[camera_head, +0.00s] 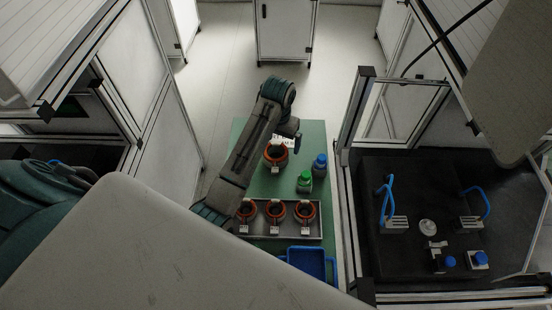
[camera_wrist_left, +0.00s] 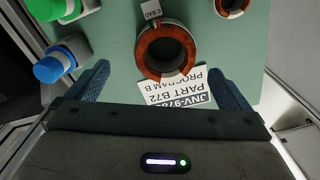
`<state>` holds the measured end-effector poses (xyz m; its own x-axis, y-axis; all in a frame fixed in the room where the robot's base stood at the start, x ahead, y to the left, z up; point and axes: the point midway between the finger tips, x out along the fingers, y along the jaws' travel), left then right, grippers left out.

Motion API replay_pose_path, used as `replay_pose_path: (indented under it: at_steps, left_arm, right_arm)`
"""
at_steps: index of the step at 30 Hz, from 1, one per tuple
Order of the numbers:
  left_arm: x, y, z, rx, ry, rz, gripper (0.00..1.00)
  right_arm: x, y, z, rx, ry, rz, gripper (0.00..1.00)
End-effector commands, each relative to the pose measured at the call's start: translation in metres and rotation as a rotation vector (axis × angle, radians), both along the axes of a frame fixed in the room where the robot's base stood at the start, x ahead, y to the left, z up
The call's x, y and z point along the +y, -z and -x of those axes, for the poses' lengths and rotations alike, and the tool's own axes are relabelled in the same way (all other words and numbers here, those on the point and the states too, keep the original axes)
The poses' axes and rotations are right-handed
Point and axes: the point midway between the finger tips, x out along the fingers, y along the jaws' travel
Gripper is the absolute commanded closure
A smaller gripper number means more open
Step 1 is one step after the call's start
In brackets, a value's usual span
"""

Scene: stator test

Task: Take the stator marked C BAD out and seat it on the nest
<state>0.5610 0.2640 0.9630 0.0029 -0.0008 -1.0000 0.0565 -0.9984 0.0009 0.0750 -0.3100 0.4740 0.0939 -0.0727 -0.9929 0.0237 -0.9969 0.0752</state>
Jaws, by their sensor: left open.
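A stator (camera_head: 276,155), a copper-red ring with a dark bore, stands on the green table (camera_head: 262,185). In the head view my left gripper (camera_head: 294,137) is beside this stator. A pale round piece (camera_head: 428,227), possibly the nest, is empty on the black bench.
Three stators (camera_head: 275,211) sit in a grey tray (camera_head: 283,236). A blue bin (camera_head: 307,262) is in front. A frame post (camera_head: 345,190) separates the table from the black bench (camera_head: 390,270).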

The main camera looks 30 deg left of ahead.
Motion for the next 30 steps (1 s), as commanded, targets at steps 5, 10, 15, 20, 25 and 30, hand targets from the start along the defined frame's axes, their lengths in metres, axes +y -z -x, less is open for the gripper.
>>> replay_pose_path:
  at_steps: [5, 10, 15, 20, 25, 30]
  left_arm:
    - [0.0, 0.016, 0.001, 0.004, 0.0, 0.0, 0.0]
    - [0.004, 0.028, 0.004, 0.006, 0.0, -0.001, 0.0]
    - [0.007, 0.054, 0.006, 0.007, 0.0, -0.001, 0.0]
    - [0.007, 0.069, 0.005, 0.003, 0.0, -0.001, 0.0]
    - [0.007, 0.071, 0.005, 0.002, 0.0, -0.001, 0.0]
    - [0.007, 0.071, 0.005, 0.001, 0.0, 0.0, 0.22]
  right_arm:
    - [0.003, -0.01, -0.002, -0.002, 0.001, -0.003, 1.0]
    - [0.002, -0.023, -0.006, -0.008, 0.0, -0.002, 1.0]
    - [0.0, -0.037, -0.008, -0.01, -0.001, 0.0, 1.0]
    - [-0.002, -0.04, -0.007, -0.01, -0.001, 0.002, 1.0]
    - [-0.002, -0.039, -0.007, -0.01, -0.001, 0.003, 1.0]
    - [-0.002, -0.039, -0.007, -0.01, -0.001, 0.003, 1.0]
